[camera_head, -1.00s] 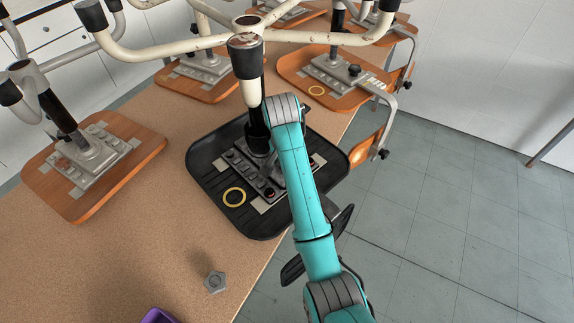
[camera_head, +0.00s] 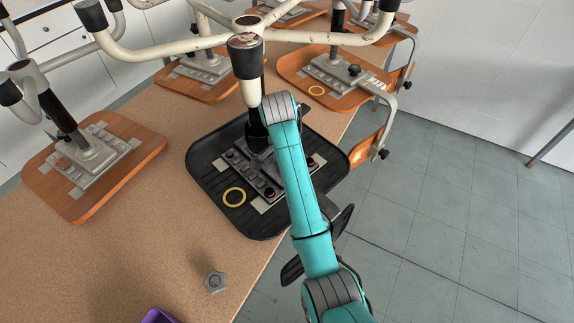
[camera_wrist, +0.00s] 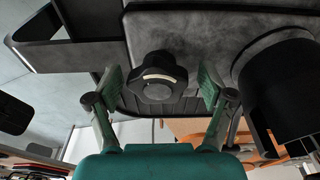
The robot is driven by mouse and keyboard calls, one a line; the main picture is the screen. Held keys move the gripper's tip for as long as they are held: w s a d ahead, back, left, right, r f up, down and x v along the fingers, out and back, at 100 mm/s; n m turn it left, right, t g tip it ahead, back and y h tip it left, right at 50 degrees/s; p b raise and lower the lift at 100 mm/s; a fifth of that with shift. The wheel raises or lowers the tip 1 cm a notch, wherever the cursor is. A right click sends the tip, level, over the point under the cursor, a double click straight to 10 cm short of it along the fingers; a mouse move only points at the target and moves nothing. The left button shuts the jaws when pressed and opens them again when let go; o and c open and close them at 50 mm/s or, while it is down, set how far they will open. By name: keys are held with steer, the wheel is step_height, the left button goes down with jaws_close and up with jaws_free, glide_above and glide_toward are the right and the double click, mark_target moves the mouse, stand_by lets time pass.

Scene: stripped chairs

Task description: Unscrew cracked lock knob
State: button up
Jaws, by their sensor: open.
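In the wrist view a dark lobed knob (camera_wrist: 157,78) with a pale curved mark on its face sits between the two green fingers of my gripper (camera_wrist: 160,86). The fingers are open, one on each side, with visible gaps to the knob. I cannot make out a crack. A grey metal mechanism plate (camera_wrist: 205,30) lies behind it, with a thick black column (camera_wrist: 285,85) at the right. In the head view the black seat board (camera_head: 210,175) lies upside down on the bench, with its metal plate and column. My arm hides the knob and gripper there.
A grey lobed knob or nut (camera_head: 215,281) lies on the cork-coloured bench (camera_head: 130,240). A purple container (camera_head: 157,316) shows at the bottom edge. A yellow ring (camera_head: 234,197) marks the black seat. Upturned orange chairs and cream legs (camera_head: 160,52) crowd the back; tiled floor is clear at right.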

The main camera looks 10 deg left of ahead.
steer(key=shift+m, duration=0.4)
steer(key=shift+m, duration=0.3)
steer(key=shift+f, duration=0.1)
jaws_close()
steer(key=n, duration=0.7)
steer(key=shift+y, duration=0.4)
steer(key=n, duration=0.4)
steer(key=shift+n+y, duration=0.3)
